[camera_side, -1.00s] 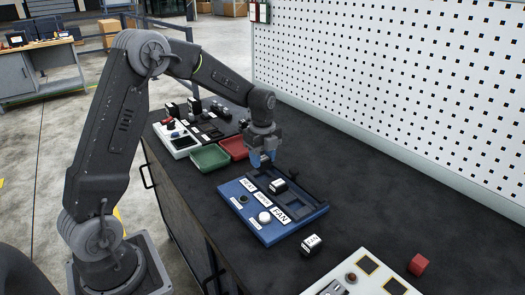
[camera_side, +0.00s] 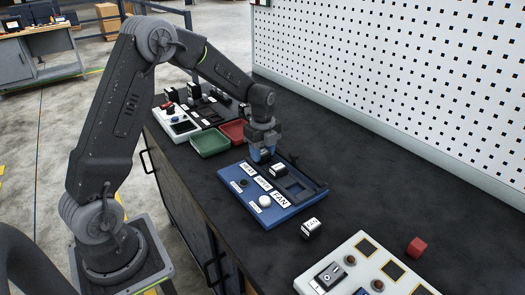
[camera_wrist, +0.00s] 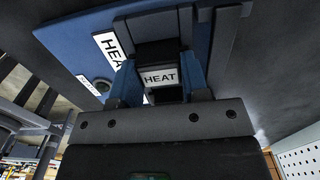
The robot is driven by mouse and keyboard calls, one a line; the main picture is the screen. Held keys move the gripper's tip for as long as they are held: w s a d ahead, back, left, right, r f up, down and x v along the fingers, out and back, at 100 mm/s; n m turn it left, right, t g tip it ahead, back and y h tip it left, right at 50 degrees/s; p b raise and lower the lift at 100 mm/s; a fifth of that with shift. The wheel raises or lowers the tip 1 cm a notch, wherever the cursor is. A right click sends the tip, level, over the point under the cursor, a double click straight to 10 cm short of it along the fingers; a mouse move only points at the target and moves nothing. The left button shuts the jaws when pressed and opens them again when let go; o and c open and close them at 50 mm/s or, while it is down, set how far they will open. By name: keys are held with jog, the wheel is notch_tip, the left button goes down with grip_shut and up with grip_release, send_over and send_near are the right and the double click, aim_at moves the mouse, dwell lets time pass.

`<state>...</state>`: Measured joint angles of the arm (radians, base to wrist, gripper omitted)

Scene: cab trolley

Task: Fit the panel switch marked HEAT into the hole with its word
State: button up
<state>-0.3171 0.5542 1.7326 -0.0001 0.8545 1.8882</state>
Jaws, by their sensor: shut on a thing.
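My gripper (camera_side: 262,155) is over the far left part of the blue panel (camera_side: 235,187). In the wrist view my gripper (camera_wrist: 160,82) has its two blue fingers shut on the black switch with the white HEAT face (camera_wrist: 160,78). A white HEAT label (camera_wrist: 108,47) is on the panel just left of the held switch. In the side view the HEAT label (camera_side: 249,170) is at the left end of the label row. The switch's lower end and the hole under it are hidden, so I cannot tell whether it has entered.
Another switch (camera_side: 278,170) stands in the panel's middle place. A loose switch marked FAN (camera_side: 311,227) lies in front of the panel. Green (camera_side: 209,143) and red (camera_side: 233,131) trays are behind. A light panel (camera_side: 345,270) and red cube (camera_side: 417,246) are front right.

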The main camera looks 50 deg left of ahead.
aim_at(262, 153)
jog(key=shift+f, duration=0.3)
dwell(0.6)
jog(key=o, duration=1)
jog(key=shift+r, duration=0.1)
notch_tip(262, 153, up, 13)
jog(key=s+d+r+n+t, duration=0.1)
jog(key=s+d+r+n, duration=0.3)
jog(key=s+d+r, duration=0.1)
jog(key=s+d+n+t, duration=0.2)
jog(key=s+d+n, duration=0.2)
jog(key=s+n, duration=0.3)
jog(key=s+d+n+t, duration=0.2)
jog(key=s+d+n, duration=0.3)
jog(key=s, duration=0.7)
jog(key=shift+d+n+t, duration=0.2)
jog(key=shift+n+t, duration=0.1)
jog(key=shift+n, duration=0.7)
